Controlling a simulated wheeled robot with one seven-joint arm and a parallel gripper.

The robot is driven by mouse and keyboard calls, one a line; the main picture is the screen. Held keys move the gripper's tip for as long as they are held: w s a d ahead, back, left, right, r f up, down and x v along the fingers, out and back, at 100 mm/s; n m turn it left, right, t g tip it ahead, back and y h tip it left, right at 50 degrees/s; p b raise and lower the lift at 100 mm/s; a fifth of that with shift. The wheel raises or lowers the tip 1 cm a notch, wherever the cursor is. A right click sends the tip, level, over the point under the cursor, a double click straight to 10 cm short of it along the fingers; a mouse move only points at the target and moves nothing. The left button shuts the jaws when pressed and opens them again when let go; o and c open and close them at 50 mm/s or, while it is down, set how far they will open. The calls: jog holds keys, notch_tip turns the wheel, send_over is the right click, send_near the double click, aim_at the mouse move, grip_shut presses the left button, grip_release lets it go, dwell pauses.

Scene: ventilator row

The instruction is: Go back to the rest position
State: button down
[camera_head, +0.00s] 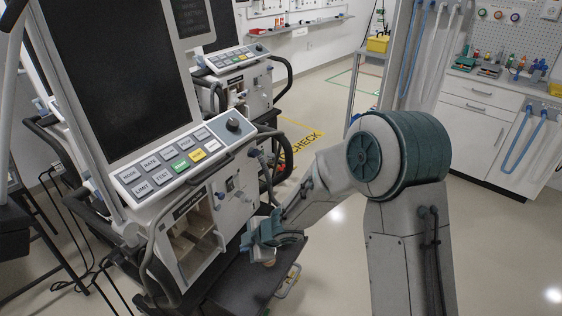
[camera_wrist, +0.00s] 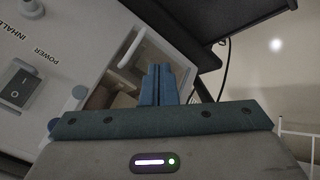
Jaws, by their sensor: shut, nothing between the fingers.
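My gripper (camera_head: 262,236) is in front of the nearest ventilator (camera_head: 190,220), low and close to its open front compartment (camera_head: 190,236). In the wrist view, the fingers of my gripper (camera_wrist: 159,72) are together with nothing between them. The ventilator's white front (camera_wrist: 60,50) with a power rocker switch (camera_wrist: 22,88) is to the left of the fingers there. The open compartment (camera_wrist: 118,88) lies behind the fingers, and a white handle (camera_wrist: 131,48) shows just above. I cannot tell from these views whether the fingers touch anything.
A second ventilator (camera_head: 236,90) stands behind the first. A dark shelf (camera_head: 238,285) lies below my gripper. White drawers (camera_head: 480,118) and a pegboard are at the back right. Black cables hang at the left.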

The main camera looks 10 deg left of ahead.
jog(key=w+d+r+m+t+h+p, duration=0.15)
jog(key=d+r+m+h, duration=0.25)
jog(key=d+r+m, duration=0.55)
jog(key=w+d+r+m+t+h, duration=0.1)
jog(key=d+r+m+t+h, duration=0.15)
jog(key=d+r, duration=0.75)
jog(key=s+d+r+m+g+p, duration=0.1)
jog(key=s+d+r+m+g, duration=0.1)
jog(key=s+d+m, duration=0.3)
jog(key=s+d+r+m+g+p, duration=0.1)
jog(key=s+d+m, duration=0.5)
jog(key=s, duration=0.8)
jog(key=shift+s+d+r+g, duration=0.2)
jog(key=shift+d+r+g, duration=0.2)
jog(key=shift+d, duration=0.6)
jog(key=shift+h, duration=0.25)
